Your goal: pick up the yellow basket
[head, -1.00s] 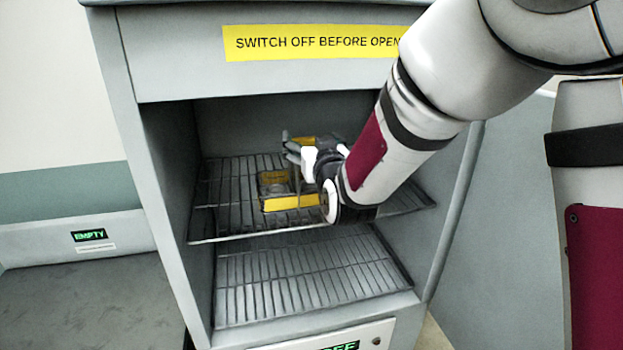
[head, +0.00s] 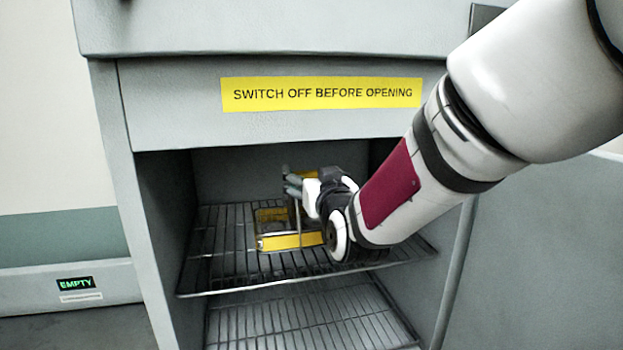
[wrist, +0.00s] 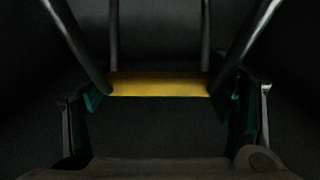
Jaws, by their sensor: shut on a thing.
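The yellow basket (head: 290,241) is in the upper part of the open grey cabinet, at or just above the upper wire rack; I cannot tell whether it touches the rack. It looks level, with a yellow front band and thin metal uprights. My gripper (head: 297,183) is above it, shut on its raised handle. In the wrist view a yellow bar of the basket (wrist: 160,85) lies between the two teal-padded fingers of my gripper (wrist: 160,102), with metal rods at its ends. My gripper and wrist hide the basket's right side.
The upper rack (head: 215,270) has a free front edge. A second rack (head: 300,322) lies empty below. The cabinet's side walls and a top panel with a yellow sign (head: 320,93) bound the opening. A panel marked EMPTY (head: 76,284) stands at the left.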

